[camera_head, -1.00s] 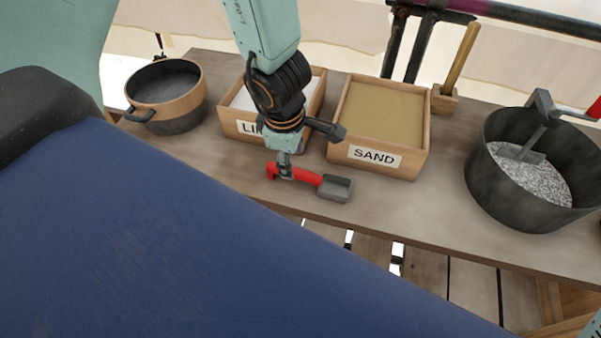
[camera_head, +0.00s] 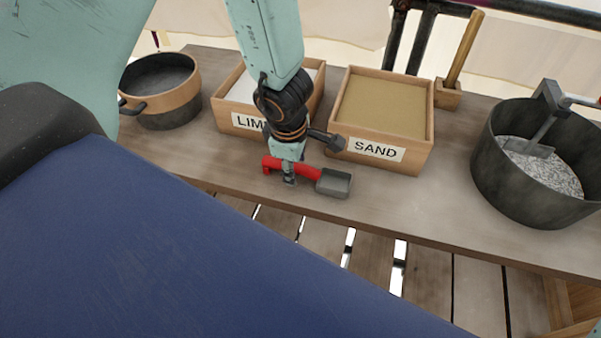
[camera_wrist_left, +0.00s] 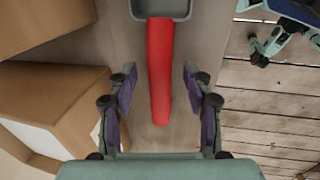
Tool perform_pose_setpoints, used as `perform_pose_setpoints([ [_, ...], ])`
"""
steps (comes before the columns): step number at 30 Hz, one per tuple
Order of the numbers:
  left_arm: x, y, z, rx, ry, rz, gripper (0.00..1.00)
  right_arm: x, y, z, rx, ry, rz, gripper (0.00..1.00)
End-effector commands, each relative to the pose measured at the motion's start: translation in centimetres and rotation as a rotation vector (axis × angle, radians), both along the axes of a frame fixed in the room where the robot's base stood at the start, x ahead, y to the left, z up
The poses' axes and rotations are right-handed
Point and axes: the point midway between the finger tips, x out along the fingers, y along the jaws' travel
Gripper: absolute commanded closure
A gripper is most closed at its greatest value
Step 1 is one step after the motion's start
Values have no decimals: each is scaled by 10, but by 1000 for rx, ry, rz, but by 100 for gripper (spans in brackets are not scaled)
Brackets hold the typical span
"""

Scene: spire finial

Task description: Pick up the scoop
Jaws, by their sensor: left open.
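The scoop (camera_head: 306,173) lies on the bench in front of the boxes, with a red handle to the left and a grey metal pan to the right. In the left wrist view, its red handle (camera_wrist_left: 160,70) runs down between the two fingers, and the grey pan shows at the top edge. My left gripper (camera_head: 289,180) is at the handle, pointing down. In the wrist view my left gripper (camera_wrist_left: 158,100) is open, with one finger on each side of the handle and gaps to both. My right gripper is not in the head view.
The lime box (camera_head: 229,117) and sand box (camera_head: 345,150) stand just behind the scoop. A pot (camera_head: 172,111) is at the left, a dark bucket (camera_head: 500,180) with grey mix at the right. A wooden-handled tool (camera_head: 464,50) stands behind. The bench (camera_head: 420,205) is bare between scoop and bucket.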

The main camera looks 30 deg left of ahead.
Motion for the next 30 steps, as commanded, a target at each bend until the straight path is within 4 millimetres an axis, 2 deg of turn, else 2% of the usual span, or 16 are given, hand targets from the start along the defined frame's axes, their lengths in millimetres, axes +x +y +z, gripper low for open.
perform_pose_setpoints([
  [2, 0, 0, 1, 0, 0, 0, 51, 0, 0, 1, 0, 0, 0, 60],
  [19, 0, 0, 1, 0, 0, 0, 100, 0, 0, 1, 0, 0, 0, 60],
  [30, 0, 0, 1, 0, 0, 0, 100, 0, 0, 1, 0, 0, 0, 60],
])
